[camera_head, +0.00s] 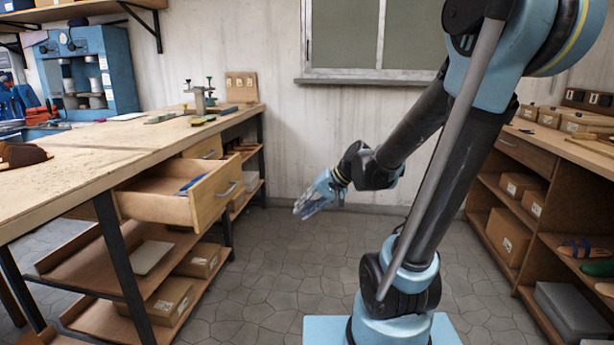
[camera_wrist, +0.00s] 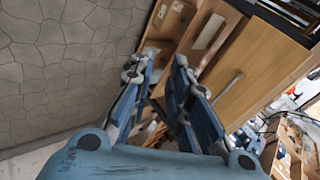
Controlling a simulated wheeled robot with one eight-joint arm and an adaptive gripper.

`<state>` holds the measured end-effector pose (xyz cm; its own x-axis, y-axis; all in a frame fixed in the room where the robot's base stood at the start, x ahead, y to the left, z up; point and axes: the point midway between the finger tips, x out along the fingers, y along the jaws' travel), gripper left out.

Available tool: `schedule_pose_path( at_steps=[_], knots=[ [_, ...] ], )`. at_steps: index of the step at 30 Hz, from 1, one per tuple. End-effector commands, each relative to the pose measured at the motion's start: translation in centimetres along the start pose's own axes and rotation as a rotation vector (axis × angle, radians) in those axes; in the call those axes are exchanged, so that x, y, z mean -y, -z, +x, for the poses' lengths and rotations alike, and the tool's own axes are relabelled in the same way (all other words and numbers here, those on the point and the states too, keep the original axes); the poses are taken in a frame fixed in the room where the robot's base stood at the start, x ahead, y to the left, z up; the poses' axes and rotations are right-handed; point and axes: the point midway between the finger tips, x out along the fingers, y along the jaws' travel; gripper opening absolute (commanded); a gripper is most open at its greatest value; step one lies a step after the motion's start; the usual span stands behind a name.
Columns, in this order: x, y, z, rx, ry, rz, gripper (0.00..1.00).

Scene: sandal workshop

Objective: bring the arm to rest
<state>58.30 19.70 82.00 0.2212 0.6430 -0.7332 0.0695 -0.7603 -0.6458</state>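My arm (camera_head: 430,130) reaches down and to the left from its upper joints, over the open floor. My gripper (camera_head: 304,208) hangs low in front of the far wall, to the right of the workbench and apart from it. In the wrist view, the two blue fingers of my gripper (camera_wrist: 165,58) stand apart with a gap between their tips. Nothing shows held between them.
The workbench (camera_head: 85,160) at left has an open drawer (camera_head: 165,207) with a blue item (camera_head: 193,183) inside. Boxes (camera_head: 201,260) sit on its lower shelves. A shelf unit (camera_head: 520,232) stands at right. The tiled floor (camera_head: 285,270) between is clear.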

Motion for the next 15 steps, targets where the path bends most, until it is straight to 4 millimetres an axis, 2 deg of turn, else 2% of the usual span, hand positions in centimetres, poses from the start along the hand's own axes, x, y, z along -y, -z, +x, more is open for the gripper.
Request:
schedule_pose_path(
  at_steps=[15],
  knots=[
    [-9.9,-7.8,-6.5,0.018,-0.389,-0.072,0.17]
  ],
)
